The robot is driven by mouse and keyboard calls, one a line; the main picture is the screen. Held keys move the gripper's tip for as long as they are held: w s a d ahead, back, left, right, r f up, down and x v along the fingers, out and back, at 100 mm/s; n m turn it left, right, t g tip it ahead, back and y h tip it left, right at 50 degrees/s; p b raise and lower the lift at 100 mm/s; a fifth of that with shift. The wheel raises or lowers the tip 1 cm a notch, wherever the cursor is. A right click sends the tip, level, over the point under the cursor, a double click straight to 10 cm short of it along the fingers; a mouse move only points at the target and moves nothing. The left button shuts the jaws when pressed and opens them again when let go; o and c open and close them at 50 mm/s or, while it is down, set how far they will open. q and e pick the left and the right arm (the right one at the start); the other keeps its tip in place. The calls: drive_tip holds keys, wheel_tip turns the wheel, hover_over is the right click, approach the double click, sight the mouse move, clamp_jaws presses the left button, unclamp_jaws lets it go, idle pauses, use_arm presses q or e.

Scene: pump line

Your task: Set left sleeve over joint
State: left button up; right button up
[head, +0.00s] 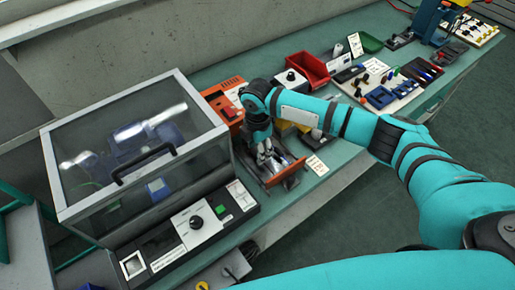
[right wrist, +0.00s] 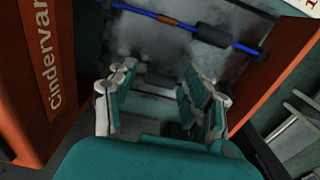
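My right gripper (head: 268,158) reaches down over an orange-sided fixture (head: 286,174) on the bench. In the right wrist view its two fingers (right wrist: 163,110) are apart, with nothing seen between them. A blue cable (right wrist: 138,10) runs across the top of that view, beyond the fingertips. It has a short orange-brown joint (right wrist: 172,21) and a thick dark sleeve (right wrist: 212,35) to the right of the joint, apart from it. The cable's left end is cut off or dark, so a sleeve there cannot be made out clearly. My left gripper is not in view.
A clear-sided case (head: 135,150) stands left. A red bin (head: 309,68) and a tool board (head: 381,85) lie farther right. The bench's front strip is partly clear.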

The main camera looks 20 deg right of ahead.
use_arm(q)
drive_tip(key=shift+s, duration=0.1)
use_arm(e)
drive_tip(key=shift+o, duration=0.2)
drive_tip(key=shift+r, duration=0.15)
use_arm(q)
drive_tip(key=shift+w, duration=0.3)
use_arm(e)
wheel_tip(320, 180, up, 12)
drive_tip(key=shift+f, duration=0.2)
drive_tip(key=shift+s+m, duration=0.15)
drive_tip(key=shift+m, duration=0.25)
drive_tip(key=c, duration=0.3)
drive_tip(key=s+d+r+m+t+y+p, duration=0.35)
drive_tip(key=s+d+m+p, duration=0.2)
drive_tip(key=m, duration=1.25)
drive_tip(key=shift+c, duration=0.2)
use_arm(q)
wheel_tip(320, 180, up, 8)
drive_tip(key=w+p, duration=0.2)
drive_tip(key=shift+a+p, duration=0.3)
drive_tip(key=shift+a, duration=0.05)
use_arm(e)
drive_tip(key=shift+y, duration=0.35)
drive_tip(key=x, duration=1.7)
drive_tip(key=shift+w+d+f, duration=0.1)
drive_tip(key=shift+w+d, duration=0.1)
drive_tip(key=shift+w, duration=0.25)
